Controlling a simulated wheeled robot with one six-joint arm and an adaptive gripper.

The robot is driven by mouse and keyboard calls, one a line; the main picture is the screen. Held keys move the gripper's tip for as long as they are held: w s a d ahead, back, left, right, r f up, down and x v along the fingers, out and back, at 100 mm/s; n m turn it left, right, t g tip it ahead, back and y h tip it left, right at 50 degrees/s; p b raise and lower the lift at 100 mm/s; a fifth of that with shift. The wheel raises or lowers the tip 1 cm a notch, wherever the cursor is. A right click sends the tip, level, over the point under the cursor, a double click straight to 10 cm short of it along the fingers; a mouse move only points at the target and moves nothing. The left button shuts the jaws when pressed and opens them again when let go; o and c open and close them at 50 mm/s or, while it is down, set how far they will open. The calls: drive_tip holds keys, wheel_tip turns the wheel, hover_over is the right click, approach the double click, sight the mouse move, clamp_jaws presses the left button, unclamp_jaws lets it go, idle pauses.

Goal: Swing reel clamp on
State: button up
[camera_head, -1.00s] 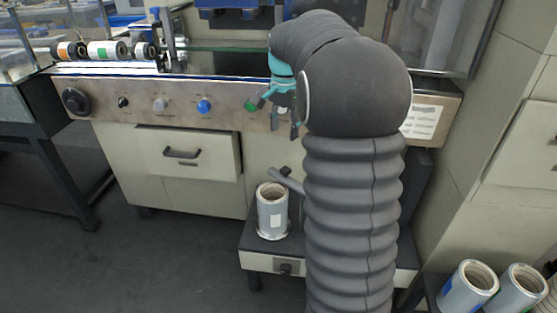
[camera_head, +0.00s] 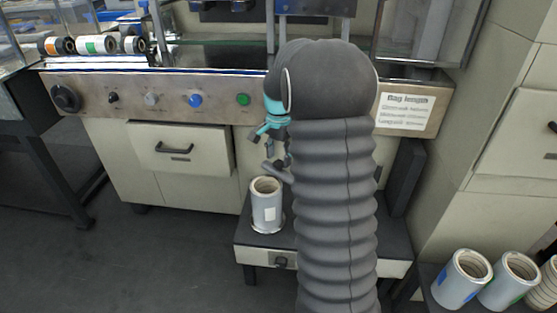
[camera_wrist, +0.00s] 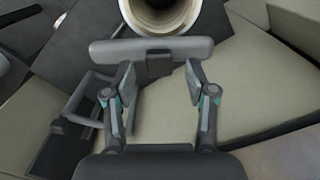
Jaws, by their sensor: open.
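The reel (camera_head: 267,207) is a silver-grey cylinder with a pale label. It stands upright on a low dark-topped stand in front of the machine, and its open end (camera_wrist: 186,22) shows at the top of the wrist view. The reel clamp (camera_head: 279,173) is a grey bar at the reel's upper right, partly hidden by my arm. In the wrist view the clamp bar (camera_wrist: 190,48) runs crosswise beside the reel, with a black block at its middle. My gripper (camera_head: 271,149) is open just above the clamp. Its two fingers (camera_wrist: 160,80) are spread, with the bar just ahead of them. Contact cannot be told.
The stand (camera_head: 385,268) has a dark top and a pale front with a knob. Behind it is the machine's control panel (camera_head: 215,86) with a green button (camera_head: 243,100). A drawer handle (camera_head: 175,149) sticks out at left. More reels (camera_head: 462,279) stand at lower right.

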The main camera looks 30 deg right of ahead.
drive_tip(key=shift+f, duration=0.7)
clamp_jaws()
drive_tip(key=shift+a, duration=0.15)
